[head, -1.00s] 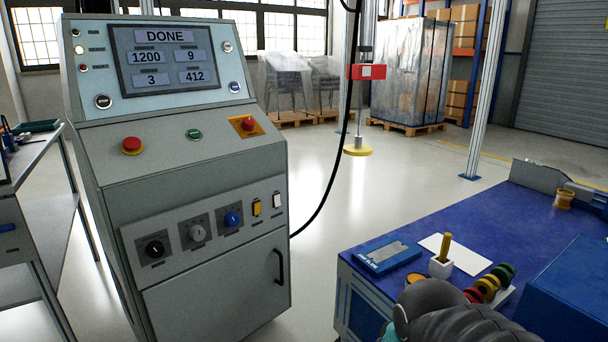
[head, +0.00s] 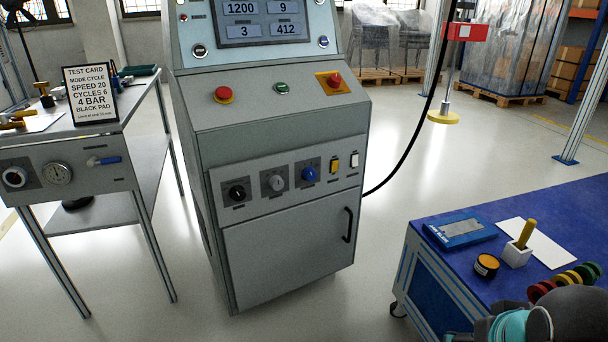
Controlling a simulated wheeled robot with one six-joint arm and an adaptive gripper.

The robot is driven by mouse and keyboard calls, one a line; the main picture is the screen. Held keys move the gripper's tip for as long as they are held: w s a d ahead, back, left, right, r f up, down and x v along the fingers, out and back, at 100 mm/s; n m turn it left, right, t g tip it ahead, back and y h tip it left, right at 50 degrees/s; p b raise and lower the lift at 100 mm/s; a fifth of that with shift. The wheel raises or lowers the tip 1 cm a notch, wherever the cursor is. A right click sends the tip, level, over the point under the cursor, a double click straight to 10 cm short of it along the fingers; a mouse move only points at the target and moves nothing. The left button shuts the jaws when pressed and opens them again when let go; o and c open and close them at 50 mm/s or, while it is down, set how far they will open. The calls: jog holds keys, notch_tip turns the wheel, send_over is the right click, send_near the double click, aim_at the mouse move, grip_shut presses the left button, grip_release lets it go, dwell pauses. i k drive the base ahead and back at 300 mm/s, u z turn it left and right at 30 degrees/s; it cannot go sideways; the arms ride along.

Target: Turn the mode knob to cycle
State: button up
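The grey control cabinet (head: 285,238) stands in the middle of the head view. Its lower panel carries a black knob (head: 237,192), a grey knob (head: 276,183) and a blue knob (head: 309,174) in a row. Their labels are too small to read, so I cannot tell which is the mode knob. The white pointer marks are too small to read surely. A test card (head: 91,96) on the left bench reads mode cycle. My arm shows only as a grey and teal part at the bottom right, apart from the cabinet. My gripper is out of view.
Right of the knobs are a yellow switch (head: 334,165) and a white switch (head: 354,160). Red and green buttons sit above. A blue-topped cart (head: 400,280) stands at right, a bench (head: 135,113) at left. Floor in front of the cabinet is clear.

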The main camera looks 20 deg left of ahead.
aim_at(238, 193)
jog(key=u, duration=1.3)
jog(key=k, duration=0.5)
jog(key=u, duration=1.3)
jog(key=i, duration=0.6)
jog(key=z, duration=1.55)
